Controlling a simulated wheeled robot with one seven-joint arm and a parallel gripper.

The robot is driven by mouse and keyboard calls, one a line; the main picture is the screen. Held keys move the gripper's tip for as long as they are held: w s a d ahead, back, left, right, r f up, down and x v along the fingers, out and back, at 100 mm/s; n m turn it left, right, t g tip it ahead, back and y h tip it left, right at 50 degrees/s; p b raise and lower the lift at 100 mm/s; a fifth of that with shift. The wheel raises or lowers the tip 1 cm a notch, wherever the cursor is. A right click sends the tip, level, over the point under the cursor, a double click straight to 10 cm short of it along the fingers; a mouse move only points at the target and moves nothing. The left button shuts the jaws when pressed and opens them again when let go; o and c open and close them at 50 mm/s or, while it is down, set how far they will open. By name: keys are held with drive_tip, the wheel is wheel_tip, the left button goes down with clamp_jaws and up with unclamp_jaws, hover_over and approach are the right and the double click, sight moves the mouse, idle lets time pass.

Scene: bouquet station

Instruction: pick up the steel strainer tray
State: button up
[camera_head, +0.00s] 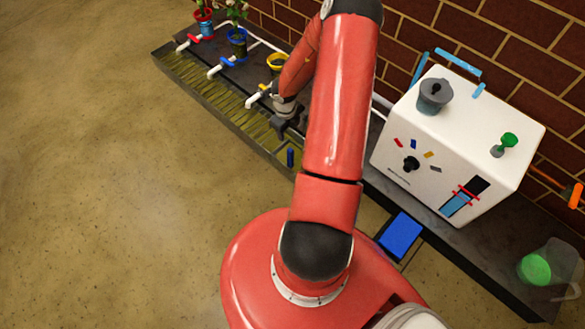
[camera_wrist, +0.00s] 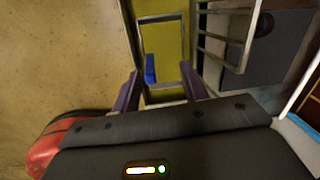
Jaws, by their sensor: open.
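My gripper (camera_wrist: 161,82) is open, with its two purple-grey fingers apart in the wrist view. Between and beyond them is a steel-rimmed frame (camera_wrist: 160,19) over a yellow surface; it looks like the strainer tray, but I cannot be sure. A small blue upright piece (camera_wrist: 150,68) stands between the fingers, nearer the left one, with no clear contact. In the head view my gripper (camera_head: 283,125) is low over the dark bench, just above and left of this blue piece (camera_head: 290,157). The tray's outline there is partly hidden by my arm.
A barred metal rack (camera_wrist: 228,36) lies right of the frame. Potted plants stand by coloured taps, with a blue pot (camera_head: 237,42) and a yellow pot (camera_head: 277,61). A white machine (camera_head: 455,145) stands right of my arm. Open floor (camera_head: 110,190) lies left.

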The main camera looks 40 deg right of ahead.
sight(290, 155)
drive_tip(key=shift+m+g+y, duration=0.4)
drive_tip(key=shift+m, duration=0.3)
drive_tip(key=s+f, duration=0.1)
drive_tip(key=a+f, duration=0.1)
drive_tip(key=f, duration=0.1)
drive_tip(key=s+f, duration=0.1)
drive_tip(key=f, duration=0.1)
drive_tip(key=shift+s+a+b, duration=0.15)
drive_tip(key=shift+s+b, duration=0.2)
drive_tip(key=shift+b, duration=0.05)
drive_tip(key=f, duration=0.2)
drive_tip(key=f+b, duration=0.2)
drive_tip(key=f, duration=0.1)
drive_tip(key=shift+s+f, duration=0.35)
drive_tip(key=shift+c, duration=0.3)
clamp_jaws()
